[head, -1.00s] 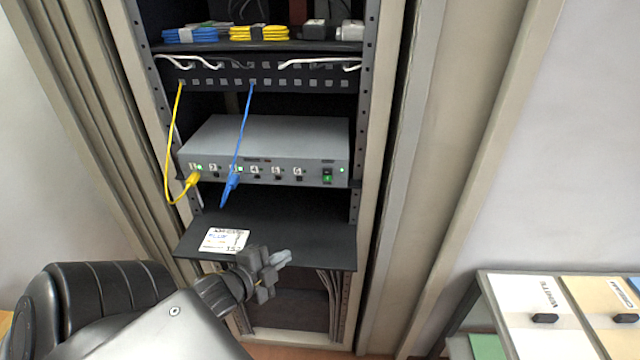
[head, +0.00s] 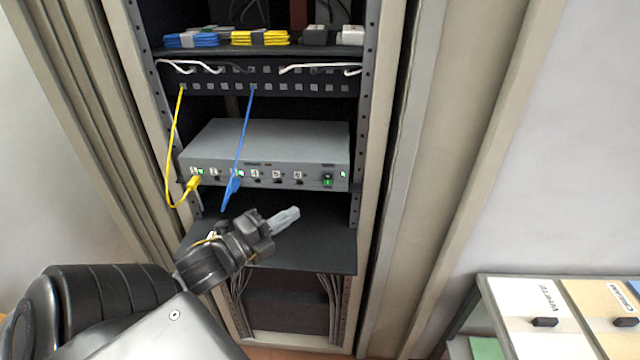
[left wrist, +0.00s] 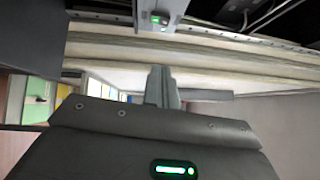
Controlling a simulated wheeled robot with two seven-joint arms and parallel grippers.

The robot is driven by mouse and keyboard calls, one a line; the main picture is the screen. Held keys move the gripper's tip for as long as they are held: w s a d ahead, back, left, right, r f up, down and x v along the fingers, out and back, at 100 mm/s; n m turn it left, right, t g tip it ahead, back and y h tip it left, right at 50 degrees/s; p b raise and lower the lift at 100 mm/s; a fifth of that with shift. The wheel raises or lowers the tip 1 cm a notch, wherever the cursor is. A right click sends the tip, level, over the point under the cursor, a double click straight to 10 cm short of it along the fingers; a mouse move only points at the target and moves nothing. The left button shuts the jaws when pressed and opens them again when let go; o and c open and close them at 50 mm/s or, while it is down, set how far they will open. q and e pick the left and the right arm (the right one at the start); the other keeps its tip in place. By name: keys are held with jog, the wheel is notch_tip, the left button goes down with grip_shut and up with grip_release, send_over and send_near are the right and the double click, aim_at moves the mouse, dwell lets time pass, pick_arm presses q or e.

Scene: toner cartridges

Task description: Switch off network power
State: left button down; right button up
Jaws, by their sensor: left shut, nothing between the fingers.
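The grey network switch box (head: 270,140) stands on a shelf in the rack. Its power switch (head: 327,180) sits at the right end of its front, with a lit green part. The switch also shows at the top of the left wrist view (left wrist: 159,19), green lit. A yellow cable (head: 192,183) and a blue cable (head: 233,186) are plugged into its front. My left gripper (head: 290,214) is shut and empty, below and left of the power switch and apart from it. Its fingers show in the left wrist view (left wrist: 161,88). My right gripper is not in view.
A dark pull-out shelf (head: 325,245) lies below the box, behind my left gripper. A patch panel (head: 300,88) and a shelf with cable bundles (head: 260,38) are above. Rack posts (head: 370,130) stand at the sides. A cabinet with drawers (head: 545,322) is at lower right.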

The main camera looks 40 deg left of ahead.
pick_arm(q)
jog(key=p, duration=0.4)
send_near(339, 174)
jog(key=w+d, duration=0.1)
jog(key=d, duration=0.2)
jog(key=w+a+p, duration=0.1)
jog(key=w+a, duration=0.1)
jog(key=w, duration=0.1)
jog(key=shift+a+r, duration=0.1)
jog(key=shift+a, duration=0.25)
jog(key=shift+w, duration=0.1)
jog(key=shift+d, duration=0.1)
